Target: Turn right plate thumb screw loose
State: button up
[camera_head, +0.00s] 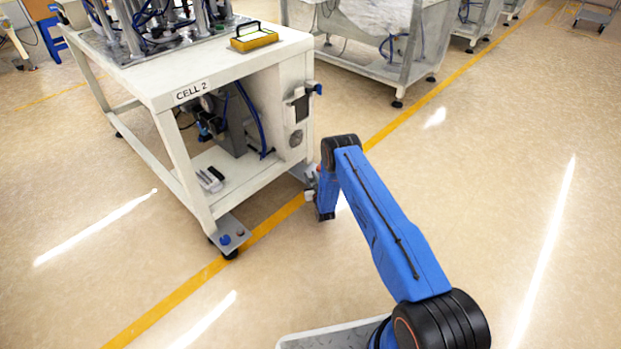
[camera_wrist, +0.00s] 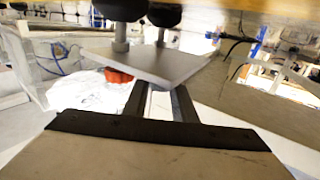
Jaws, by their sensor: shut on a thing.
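In the wrist view, the grey metal right plate (camera_wrist: 160,64) spans the upper middle, with metal studs and black rounded parts above it. A red knob (camera_wrist: 118,75) shows at the plate's left part. My gripper (camera_wrist: 160,97) reaches to the plate with two dark, nearly parallel fingers, shut on a thumb screw. The plate's edge hides the fingertips and the held screw. In the head view, the right plate (camera_head: 301,171) shows in part at the right leg of the CELL 2 table, with my wrist beside it; the grip is too small to make out.
The white CELL 2 table (camera_head: 190,95) carries machinery and a yellow case (camera_head: 254,38). A plate with a blue knob (camera_head: 225,240) and a dark reddish knob stands out at its near left leg. The floor to the right is open.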

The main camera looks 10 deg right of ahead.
jog(key=shift+d+y, duration=0.15)
jog(key=shift+y, duration=0.15)
jog(key=n+y, duration=0.2)
jog(key=shift+g+y, duration=0.3)
jog(key=shift+y, duration=0.1)
jog(key=n+g+y, duration=0.2)
jog(key=n+y, duration=0.1)
jog(key=y, duration=0.2)
jog(key=shift+n, duration=0.4)
jog(key=n+g+y, duration=0.5)
jog(key=g, duration=0.2)
jog(key=shift+n+y, duration=0.3)
jog(key=shift+y, duration=0.1)
jog(key=shift+g, duration=0.3)
jog(key=o, duration=1)
jog(key=shift+o, duration=0.2)
jog(key=v, duration=1.7)
jog(key=shift+f, duration=0.35)
